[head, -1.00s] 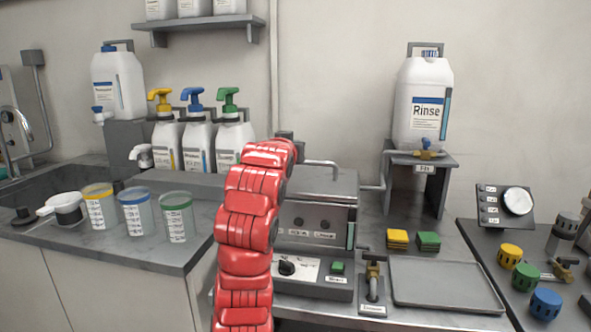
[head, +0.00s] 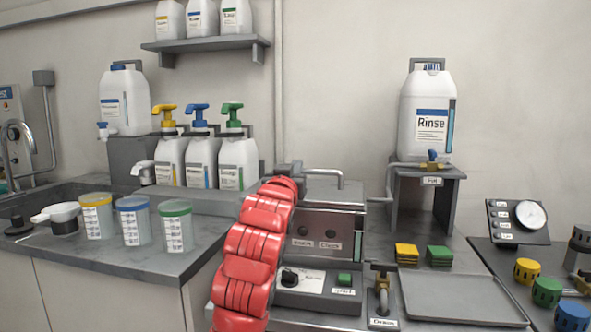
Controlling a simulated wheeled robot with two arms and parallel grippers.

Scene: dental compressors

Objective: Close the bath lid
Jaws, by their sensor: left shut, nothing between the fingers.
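The bath is a grey metal box (head: 327,229) on the counter at the middle, with a control panel below its front. Its lid (head: 335,191) appears to lie flat on top, with a bar handle (head: 325,172) along it. The lid's left edge is hidden behind my red left arm. My left gripper (head: 291,168) shows only as a small dark grey part at the arm's far end, beside the lid's back left corner. It is shut and empty. I cannot tell whether it touches the lid. My right gripper is not in view.
A Rinse canister (head: 427,115) stands on a grey stand (head: 426,177) right of the bath. A drain valve (head: 382,289) and an empty tray (head: 462,300) are at the front right. Pump bottles (head: 202,160) and measuring cups (head: 133,220) stand to the left.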

